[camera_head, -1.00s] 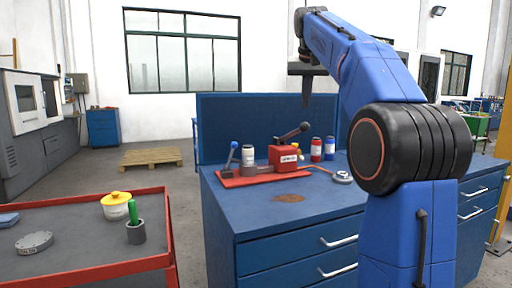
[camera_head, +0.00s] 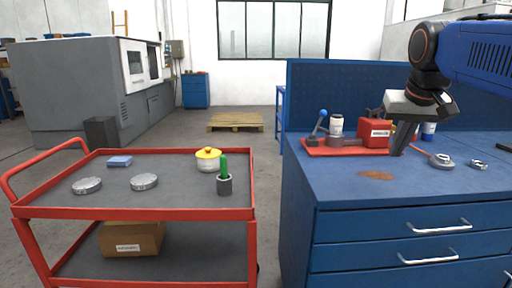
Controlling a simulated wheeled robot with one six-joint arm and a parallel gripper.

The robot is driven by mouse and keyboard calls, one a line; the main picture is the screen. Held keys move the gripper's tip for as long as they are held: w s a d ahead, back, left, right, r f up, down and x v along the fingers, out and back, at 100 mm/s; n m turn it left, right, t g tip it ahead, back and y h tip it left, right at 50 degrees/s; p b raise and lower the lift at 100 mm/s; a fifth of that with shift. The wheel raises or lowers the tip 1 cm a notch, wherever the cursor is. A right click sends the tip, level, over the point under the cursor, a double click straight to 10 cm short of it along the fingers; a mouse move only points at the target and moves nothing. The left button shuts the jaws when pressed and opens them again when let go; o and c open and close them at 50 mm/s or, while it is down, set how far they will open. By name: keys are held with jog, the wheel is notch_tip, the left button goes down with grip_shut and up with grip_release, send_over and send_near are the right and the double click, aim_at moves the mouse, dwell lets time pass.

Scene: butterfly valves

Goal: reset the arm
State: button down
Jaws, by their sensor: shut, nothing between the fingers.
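My arm (camera_head: 482,58) is blue with black joints and enters from the upper right. My gripper (camera_head: 398,150) points down over the blue workbench (camera_head: 335,185), in front of the red device (camera_head: 372,134), and hides part of it. The jaws are shut with nothing seen between them. A red tray (camera_head: 322,150) on the bench bears a blue-knobbed lever part (camera_head: 321,122) and the red device. A white can (camera_head: 336,125) stands at the back of the tray area. I cannot tell how far the fingertips are above the bench top.
A cardboard box (camera_head: 131,239) lies below. A floor gap separates cart and bench. A pallet (camera_head: 236,121) lies behind.

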jog(key=s+a+f+n, duration=0.1)
jog(key=s+a+f, duration=0.2)
jog(key=s+f, duration=0.7)
jog(key=s+a+f+n+y, duration=0.1)
jog(key=s+a+f, duration=0.2)
jog(key=s+f, duration=0.7)
notch_tip(320, 180, down, 7)
jog(key=shift+r, duration=0.1)
jog(key=c, duration=2.5)
grip_release()
jog(key=shift+s, duration=0.1)
